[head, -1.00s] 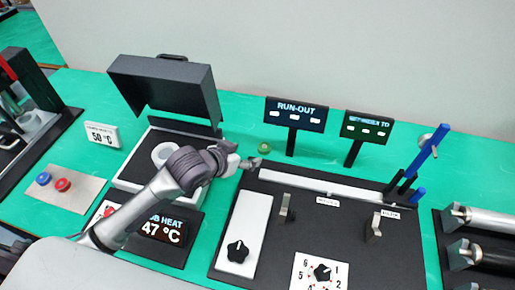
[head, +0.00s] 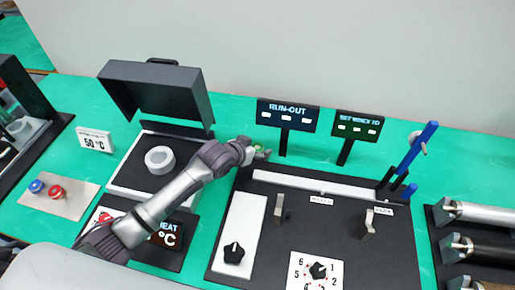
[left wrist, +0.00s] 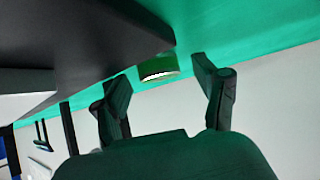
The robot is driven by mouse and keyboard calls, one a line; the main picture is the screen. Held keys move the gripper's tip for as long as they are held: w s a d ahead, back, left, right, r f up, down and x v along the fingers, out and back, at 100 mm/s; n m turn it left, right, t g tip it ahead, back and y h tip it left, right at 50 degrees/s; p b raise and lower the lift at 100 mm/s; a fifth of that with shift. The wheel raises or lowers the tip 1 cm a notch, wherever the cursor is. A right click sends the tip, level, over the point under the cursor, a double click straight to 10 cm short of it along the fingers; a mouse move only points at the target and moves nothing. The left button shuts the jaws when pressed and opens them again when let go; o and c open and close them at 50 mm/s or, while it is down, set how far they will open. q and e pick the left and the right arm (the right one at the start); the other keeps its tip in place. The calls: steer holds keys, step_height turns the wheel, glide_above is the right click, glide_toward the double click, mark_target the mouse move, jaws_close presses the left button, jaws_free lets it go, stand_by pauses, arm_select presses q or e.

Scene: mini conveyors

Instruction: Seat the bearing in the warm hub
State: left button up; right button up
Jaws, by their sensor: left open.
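The hub (head: 160,160) is a pale grey ring in the open heater (head: 118,186), left of my left arm in the head view. A small green and brassy ring, which looks like the bearing (head: 257,147), stands on the green bench behind the black plate. It also shows in the left wrist view (left wrist: 158,68), in the gap between the fingertips. My left gripper (head: 260,153) is open around or just short of it; I cannot tell whether a finger touches it. The open fingers also show in the left wrist view (left wrist: 166,78). My right gripper is not in view.
The heater's dark lid (head: 157,90) stands raised. A RUN-OUT display (head: 287,115) and a second display (head: 357,125) stand behind the black plate (head: 330,225). A blue lever (head: 420,150) rises at right. My arm partly covers the hub heat display (head: 168,236).

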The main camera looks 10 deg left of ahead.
arm_select(q)
steer(key=shift+c, duration=0.3)
jaws_close()
steer(key=shift+r, duration=0.15)
